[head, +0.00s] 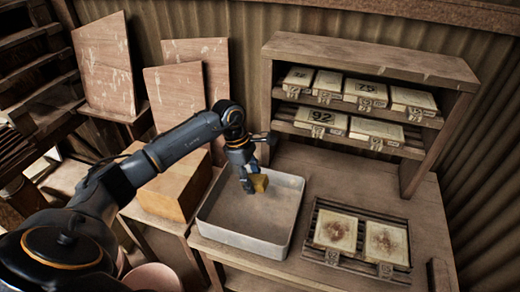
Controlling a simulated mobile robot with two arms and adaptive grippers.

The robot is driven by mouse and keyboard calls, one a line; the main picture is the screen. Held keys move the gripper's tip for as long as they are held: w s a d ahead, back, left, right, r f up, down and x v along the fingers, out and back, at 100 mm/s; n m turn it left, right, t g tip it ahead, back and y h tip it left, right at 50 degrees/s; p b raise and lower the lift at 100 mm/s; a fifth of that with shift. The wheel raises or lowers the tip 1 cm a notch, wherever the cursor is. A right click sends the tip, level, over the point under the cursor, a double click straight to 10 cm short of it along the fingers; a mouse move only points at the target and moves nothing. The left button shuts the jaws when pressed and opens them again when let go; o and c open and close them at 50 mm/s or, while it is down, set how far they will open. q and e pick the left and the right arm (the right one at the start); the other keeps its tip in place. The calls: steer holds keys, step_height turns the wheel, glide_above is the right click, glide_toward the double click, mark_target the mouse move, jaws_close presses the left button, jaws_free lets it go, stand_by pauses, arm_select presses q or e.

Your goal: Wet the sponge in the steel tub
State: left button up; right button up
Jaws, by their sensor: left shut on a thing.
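The steel tub (287,217) is a shallow grey rectangular tray on the wooden bench in the middle of the head view. The gripper hides part of the sponge. My right gripper is not in view.
A wooden shelf (370,63) with several numbered tiles stands at the back of the bench. A rack (313,222) with two stained tiles (337,231) lies right of the tub. A wooden block (172,190) stands left of it. Boards lean on the corrugated wall.

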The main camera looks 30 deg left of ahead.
arm_select(q)
steer(key=shift+w+a+n, duration=0.35)
steer(key=shift+a+n, duration=0.25)
steer(key=shift+a, duration=0.05)
steer(key=shift+s+d+f, duration=0.1)
steer(key=shift+s+f, duration=0.05)
steer(key=shift+f, duration=0.05)
steer(key=shift+f+b, duration=0.25)
steer(key=shift+b, duration=0.05)
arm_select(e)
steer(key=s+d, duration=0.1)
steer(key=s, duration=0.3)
arm_select(q)
steer(key=shift+f, duration=0.4)
step_height(320, 180, down, 8)
steer(key=b, duration=0.6)
steer(key=shift+r+b, duration=0.1)
steer(key=shift+b, duration=0.2)
steer(key=shift+f+b, duration=0.8)
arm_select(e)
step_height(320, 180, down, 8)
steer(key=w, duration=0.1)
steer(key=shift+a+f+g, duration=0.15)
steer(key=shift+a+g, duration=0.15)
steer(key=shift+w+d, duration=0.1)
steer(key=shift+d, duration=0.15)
